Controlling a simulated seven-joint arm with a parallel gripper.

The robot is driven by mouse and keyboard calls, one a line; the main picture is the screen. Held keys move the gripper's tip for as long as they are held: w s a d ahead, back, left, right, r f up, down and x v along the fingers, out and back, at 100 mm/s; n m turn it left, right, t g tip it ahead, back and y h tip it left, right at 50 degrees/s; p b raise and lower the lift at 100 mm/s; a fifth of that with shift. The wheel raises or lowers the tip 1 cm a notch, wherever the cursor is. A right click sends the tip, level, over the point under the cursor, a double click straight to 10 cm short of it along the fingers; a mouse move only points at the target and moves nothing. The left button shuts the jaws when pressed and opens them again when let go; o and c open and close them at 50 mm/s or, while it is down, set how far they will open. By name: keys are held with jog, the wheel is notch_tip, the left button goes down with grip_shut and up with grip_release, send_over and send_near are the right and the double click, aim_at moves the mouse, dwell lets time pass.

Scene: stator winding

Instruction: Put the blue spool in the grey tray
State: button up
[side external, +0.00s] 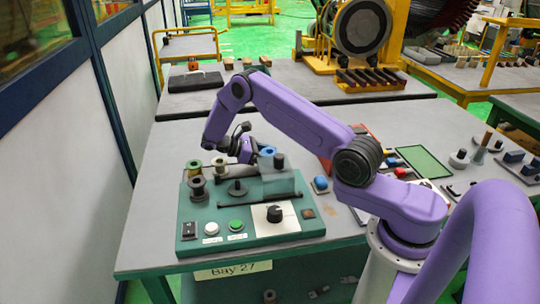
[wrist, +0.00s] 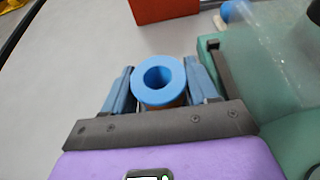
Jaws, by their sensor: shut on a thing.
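The blue spool (wrist: 148,92) sits between the two fingers of my gripper (wrist: 160,92) in the wrist view. Its round flange and central hole face the camera. My gripper is shut on it. In the side view the spool (side external: 267,152) shows as a small blue spot at my gripper (side external: 258,156), above the rear part of the green control box.
The green control box (side external: 220,222) carries a black knob (side external: 274,214), a green button (side external: 236,225) and a white button (side external: 211,228). The grey table (side external: 160,180) is clear to the left.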

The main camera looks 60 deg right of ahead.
jog(key=shift+f, duration=0.6)
dwell(0.3)
jog(key=o, duration=1.3)
notch_tip(320, 180, up, 7)
dwell(0.4)
